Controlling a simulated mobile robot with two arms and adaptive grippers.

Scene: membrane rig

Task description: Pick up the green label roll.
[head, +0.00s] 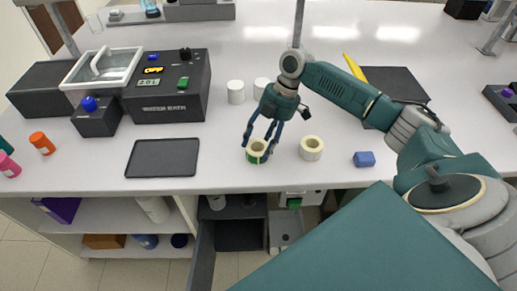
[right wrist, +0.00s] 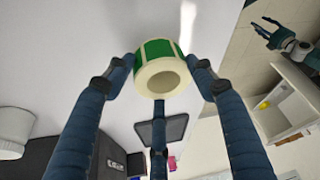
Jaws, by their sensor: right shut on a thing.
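The green label roll (head: 256,152), a cream ring with a green outer band, is at the front part of the white table. My right gripper (head: 262,142) comes down on it from above with its fingers around it. In the right wrist view the roll (right wrist: 160,68) is between the fingertips of my right gripper (right wrist: 163,75), which is shut on it. I cannot tell if the roll touches the tabletop. My left gripper shows small in the right wrist view (right wrist: 268,33); its jaw state is unclear.
A second cream label roll (head: 311,148) stands just right of the held one. A blue block (head: 364,159) lies further right. A dark tray (head: 162,158) and the water bath (head: 160,85) are to the left. White cylinders (head: 236,92) stand behind. The table's front edge is close.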

